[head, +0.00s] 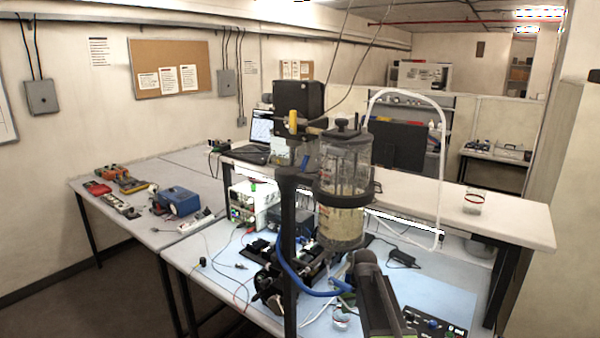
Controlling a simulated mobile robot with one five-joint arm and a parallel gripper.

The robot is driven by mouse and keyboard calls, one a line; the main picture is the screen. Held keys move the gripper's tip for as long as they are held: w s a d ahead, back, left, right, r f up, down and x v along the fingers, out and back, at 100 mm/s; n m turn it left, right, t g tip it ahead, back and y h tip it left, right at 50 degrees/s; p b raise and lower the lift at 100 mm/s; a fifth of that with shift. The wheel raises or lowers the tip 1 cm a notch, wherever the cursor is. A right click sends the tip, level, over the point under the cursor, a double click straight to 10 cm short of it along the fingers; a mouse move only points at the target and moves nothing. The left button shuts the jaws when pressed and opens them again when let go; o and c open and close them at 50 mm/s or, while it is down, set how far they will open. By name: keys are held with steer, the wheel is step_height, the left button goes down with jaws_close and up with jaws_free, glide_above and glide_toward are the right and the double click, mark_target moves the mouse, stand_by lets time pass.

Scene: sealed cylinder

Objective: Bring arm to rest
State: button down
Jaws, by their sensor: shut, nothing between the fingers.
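A dark grey part of my arm rises from the bottom edge, right of centre, to a rounded top in front of the blue-topped bench (440,292). I cannot make out any fingertips of my gripper. The clear glass cylinder (346,170) stands upright in a dark ring on a black post (288,245), with a dark lid on top and pale contents low down. My arm's top end shows just below the cylinder's base in the picture. I cannot tell whether they touch. A blue hose (292,272) curves from the post toward my arm.
A small glass cup (341,318) sits left of my arm, and a black control box (435,325) right of it. A white raised shelf (510,215) behind carries a red-banded jar (473,202). A white tube (441,150) arches behind the cylinder. Loose wires cross the bench's left side.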

steer(key=s+d+m+g+h, duration=0.1)
steer(key=s+m+g, duration=0.1)
steer(key=s, duration=1.5)
steer(key=s+f+g+b, duration=0.1)
steer(key=s+f+b, duration=0.2)
steer(key=f+b, duration=0.5)
steer(key=shift+s+d+f, duration=0.3)
steer(key=shift+s+f, duration=0.05)
steer(key=shift+f, duration=0.25)
